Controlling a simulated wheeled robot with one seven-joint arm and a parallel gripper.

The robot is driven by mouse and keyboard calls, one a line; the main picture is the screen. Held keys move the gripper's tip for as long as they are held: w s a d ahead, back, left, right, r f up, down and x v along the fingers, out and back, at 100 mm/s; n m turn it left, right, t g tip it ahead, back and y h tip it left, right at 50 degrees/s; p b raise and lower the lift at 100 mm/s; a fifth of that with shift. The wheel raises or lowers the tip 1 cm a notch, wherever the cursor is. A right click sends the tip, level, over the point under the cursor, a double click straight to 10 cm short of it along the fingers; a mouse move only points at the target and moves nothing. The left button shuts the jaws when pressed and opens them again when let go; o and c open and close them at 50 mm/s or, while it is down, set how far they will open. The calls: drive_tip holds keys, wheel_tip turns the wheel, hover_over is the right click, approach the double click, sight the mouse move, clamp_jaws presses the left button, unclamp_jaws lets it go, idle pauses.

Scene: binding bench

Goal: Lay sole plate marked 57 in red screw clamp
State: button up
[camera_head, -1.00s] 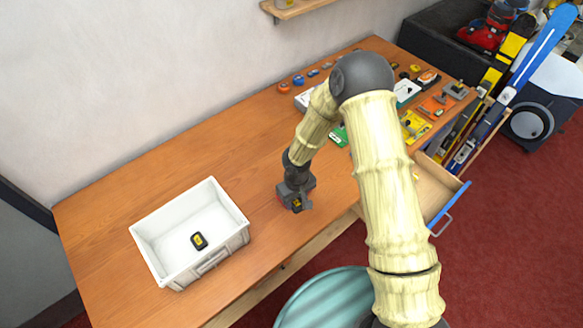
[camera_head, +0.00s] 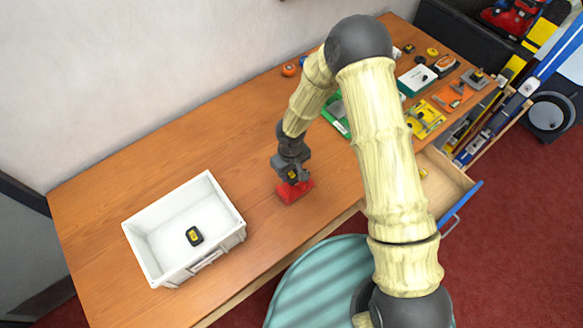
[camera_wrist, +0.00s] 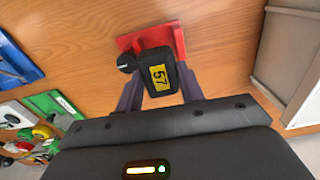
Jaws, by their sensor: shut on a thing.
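My gripper (camera_wrist: 156,92) is shut on a black sole plate with a yellow label reading 57 (camera_wrist: 160,77). In the head view the held sole plate (camera_head: 292,175) shows small between my fingers. The red screw clamp (camera_head: 295,190) stands on the bench, directly below and beside my gripper. In the wrist view the red clamp (camera_wrist: 179,40) lies just beyond the plate, with a dark knob at its left. The plate hides part of the clamp. I cannot tell whether the plate touches it.
A white bin (camera_head: 160,262) at the left holds another black piece with a yellow label (camera_head: 194,236). Green, yellow and orange trays with small tools stand at the back right. An open drawer (camera_head: 440,184) juts out at the front right. The bench between is clear.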

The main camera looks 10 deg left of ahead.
drive_tip(key=shift+w, duration=0.1)
drive_tip(key=shift+f+b, duration=1.55)
drive_tip(key=shift+f, duration=0.5)
drive_tip(key=shift+f+b, duration=0.5)
drive_tip(key=shift+b, duration=0.05)
drive_tip(key=shift+f+b, duration=0.4)
drive_tip(key=shift+b, duration=0.45)
drive_tip(key=o, duration=0.9)
drive_tip(key=shift+o, duration=1)
drive_tip(key=shift+d, duration=0.2)
drive_tip(key=shift+r, duration=0.1)
